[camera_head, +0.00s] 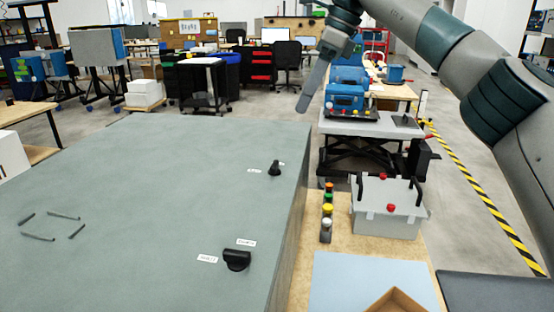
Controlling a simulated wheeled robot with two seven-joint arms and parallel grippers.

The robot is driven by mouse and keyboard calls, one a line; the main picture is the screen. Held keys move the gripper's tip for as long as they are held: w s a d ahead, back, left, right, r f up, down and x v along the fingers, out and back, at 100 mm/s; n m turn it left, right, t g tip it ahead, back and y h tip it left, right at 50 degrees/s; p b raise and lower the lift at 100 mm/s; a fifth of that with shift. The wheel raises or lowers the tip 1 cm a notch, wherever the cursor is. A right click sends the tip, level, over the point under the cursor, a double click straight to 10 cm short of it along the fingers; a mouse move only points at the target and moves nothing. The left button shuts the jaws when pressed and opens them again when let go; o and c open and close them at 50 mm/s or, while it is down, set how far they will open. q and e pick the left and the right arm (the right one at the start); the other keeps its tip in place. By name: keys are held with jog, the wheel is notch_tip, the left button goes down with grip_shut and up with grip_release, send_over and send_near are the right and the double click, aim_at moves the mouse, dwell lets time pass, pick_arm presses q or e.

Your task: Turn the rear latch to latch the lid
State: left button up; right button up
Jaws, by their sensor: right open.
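The grey lid (150,200) is a large flat panel filling the left of the head view. The front latch (237,260) is a larger-looking black knob nearer to me, also with two white labels, too small to read. My right gripper (305,102) hangs in the air above and beyond the rear latch, slightly right of it, touching nothing. It is open and empty, its fingers seen edge-on. My left gripper is out of view.
A cart with a blue machine (347,95) stands behind.

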send_near(274, 163)
jog(key=p+x, duration=0.2)
jog(key=x, duration=0.4)
jog(key=shift+a+f, duration=0.15)
jog(key=shift+f, duration=0.25)
jog(key=shift+w+a+f, duration=0.1)
jog(key=shift+a+f, duration=0.15)
jog(key=shift+f, duration=0.35)
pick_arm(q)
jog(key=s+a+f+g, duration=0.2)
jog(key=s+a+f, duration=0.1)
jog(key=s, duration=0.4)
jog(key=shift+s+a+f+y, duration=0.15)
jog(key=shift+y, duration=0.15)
pick_arm(e)
jog(key=c, duration=1)
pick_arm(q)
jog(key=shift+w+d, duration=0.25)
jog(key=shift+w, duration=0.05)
pick_arm(e)
jog(key=shift+c, duration=0.3)
